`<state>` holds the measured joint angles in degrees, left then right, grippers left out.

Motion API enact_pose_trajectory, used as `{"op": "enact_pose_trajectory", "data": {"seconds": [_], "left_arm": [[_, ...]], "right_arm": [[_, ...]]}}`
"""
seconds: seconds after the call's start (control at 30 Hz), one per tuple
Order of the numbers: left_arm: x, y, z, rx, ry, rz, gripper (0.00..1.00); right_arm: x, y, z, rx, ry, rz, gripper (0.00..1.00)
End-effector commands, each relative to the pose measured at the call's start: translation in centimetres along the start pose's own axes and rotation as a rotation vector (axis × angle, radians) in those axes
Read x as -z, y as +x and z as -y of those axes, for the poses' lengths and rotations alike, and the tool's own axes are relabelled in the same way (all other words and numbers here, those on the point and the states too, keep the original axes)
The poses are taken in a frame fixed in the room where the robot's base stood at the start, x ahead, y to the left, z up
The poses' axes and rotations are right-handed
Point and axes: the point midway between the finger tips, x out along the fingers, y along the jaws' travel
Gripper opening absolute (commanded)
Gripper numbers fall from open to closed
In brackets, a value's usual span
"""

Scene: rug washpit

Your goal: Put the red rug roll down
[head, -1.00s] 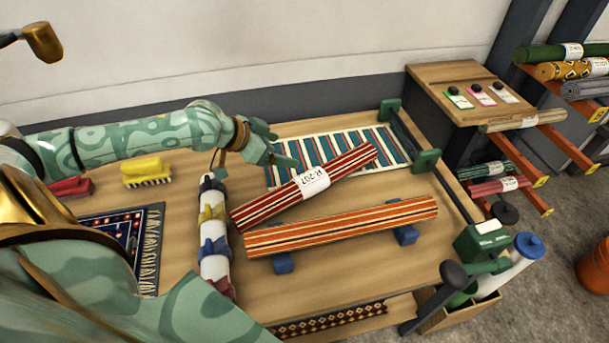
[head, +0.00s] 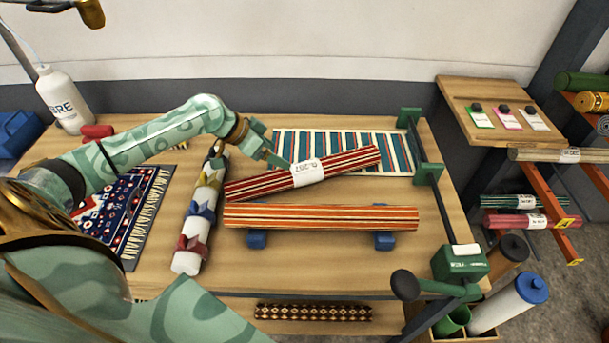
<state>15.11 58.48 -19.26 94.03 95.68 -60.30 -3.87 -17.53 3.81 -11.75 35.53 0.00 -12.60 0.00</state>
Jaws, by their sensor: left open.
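The red rug roll (head: 350,163) has cream and dark stripes and a white paper band. It lies slanted on the table (head: 330,260), partly over a flat teal striped rug (head: 395,150), its left end close behind an orange striped roll (head: 320,217). My left gripper (head: 272,155) is open, just behind the red roll near its band. I cannot tell whether a finger touches the roll. My right gripper is not in view.
The orange roll rests on blue blocks (head: 257,240). A navy patterned rug (head: 125,210) lies further left. Green clamps (head: 428,173) stand at the right table edge. Racks with rolls (head: 530,202) stand beyond.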

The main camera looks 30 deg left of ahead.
Motion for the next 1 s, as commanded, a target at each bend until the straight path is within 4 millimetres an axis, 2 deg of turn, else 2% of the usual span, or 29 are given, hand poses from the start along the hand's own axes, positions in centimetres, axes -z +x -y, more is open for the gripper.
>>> {"op": "enact_pose_trajectory", "data": {"seconds": [0.03, 0.2, 0.47, 0.7, 1.0], "left_arm": [[-0.1, 1.7, -0.1, -0.005, -0.002, -0.003, 0.82], [-0.1, 5.2, 0.0, -0.002, -0.003, -0.002, 0.82], [-0.2, 7.6, 0.0, -0.001, -0.001, -0.001, 0.82], [-0.6, 11.4, 0.1, -0.001, -0.001, 0.000, 0.82], [-0.5, 11.8, 0.2, 0.002, 0.000, 0.000, 0.82]], "right_arm": [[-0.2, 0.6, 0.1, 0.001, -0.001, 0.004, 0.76], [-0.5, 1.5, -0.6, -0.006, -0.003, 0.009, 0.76], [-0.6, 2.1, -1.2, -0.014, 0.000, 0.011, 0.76], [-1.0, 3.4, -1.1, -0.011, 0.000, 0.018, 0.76], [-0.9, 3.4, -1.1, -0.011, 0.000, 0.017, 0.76]]}}
